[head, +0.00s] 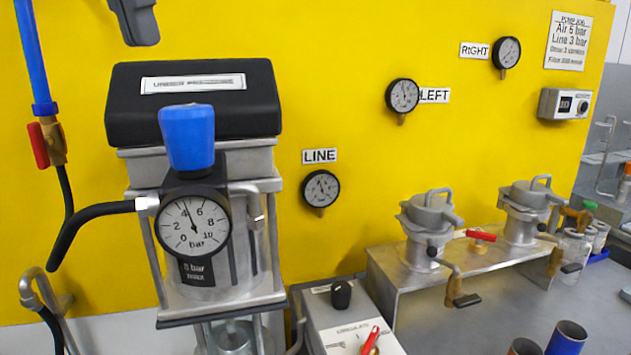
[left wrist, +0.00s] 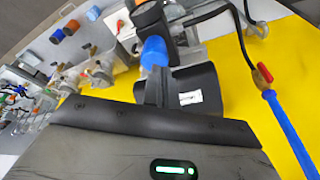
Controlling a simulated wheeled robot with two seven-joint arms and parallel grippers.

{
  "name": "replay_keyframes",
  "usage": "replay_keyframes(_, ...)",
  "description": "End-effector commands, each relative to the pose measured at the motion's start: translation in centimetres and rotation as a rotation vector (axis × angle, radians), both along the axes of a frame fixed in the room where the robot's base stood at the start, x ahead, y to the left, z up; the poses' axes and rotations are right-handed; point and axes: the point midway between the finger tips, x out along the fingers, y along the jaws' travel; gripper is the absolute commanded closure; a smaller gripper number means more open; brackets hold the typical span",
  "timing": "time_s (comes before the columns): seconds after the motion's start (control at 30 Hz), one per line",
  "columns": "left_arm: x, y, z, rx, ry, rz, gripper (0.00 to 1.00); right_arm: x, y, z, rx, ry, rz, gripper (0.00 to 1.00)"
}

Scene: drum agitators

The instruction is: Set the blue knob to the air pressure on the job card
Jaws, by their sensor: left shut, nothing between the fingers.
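The blue knob (head: 187,138) stands upright on top of the regulator, above a round bar gauge (head: 195,228). The gauge needle points close to 4. The job card (head: 568,40) at the top right of the yellow panel reads Air 6 bar, Line 3 bar; its smaller lines are hard to read. My left gripper (head: 140,35) enters at the top left, shut and empty, above and apart from the knob. In the left wrist view the shut fingers (left wrist: 157,92) point toward the blue knob (left wrist: 154,52). My right gripper is not in view.
A black-topped unit (head: 192,105) stands right behind the knob. A blue pipe with a red valve handle (head: 38,146) and a black hose are at the left. Gauges labelled LINE (head: 320,188), LEFT (head: 403,96) and RIGHT (head: 507,53) are on the panel. Two metal pots stand on a bench at right.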

Motion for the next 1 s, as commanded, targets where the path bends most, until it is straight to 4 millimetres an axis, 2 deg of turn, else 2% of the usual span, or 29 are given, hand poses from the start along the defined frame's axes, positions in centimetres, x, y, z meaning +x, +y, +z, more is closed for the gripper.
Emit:
replay_keyframes(0.1,0.4,0.7,0.3,-0.015,0.038,-0.191,1.0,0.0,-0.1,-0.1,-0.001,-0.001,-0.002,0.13)
replay_keyframes(0.3,0.6,1.3,0.5,-0.032,0.056,-0.393,1.0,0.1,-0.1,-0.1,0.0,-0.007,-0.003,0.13)
replay_keyframes(0.47,0.7,1.3,-0.2,-0.035,0.061,-0.432,1.0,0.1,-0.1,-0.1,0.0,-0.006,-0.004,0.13)
replay_keyframes(0.73,0.6,1.3,-3.6,-0.035,0.06,-0.429,1.0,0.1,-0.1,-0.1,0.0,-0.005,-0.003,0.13)
replay_keyframes(0.83,0.6,1.3,-5.1,-0.034,0.057,-0.426,1.0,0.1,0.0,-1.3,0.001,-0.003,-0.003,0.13)
replay_keyframes(1.0,0.6,1.3,-6.2,-0.033,0.056,-0.425,1.0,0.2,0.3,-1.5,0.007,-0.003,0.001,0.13)
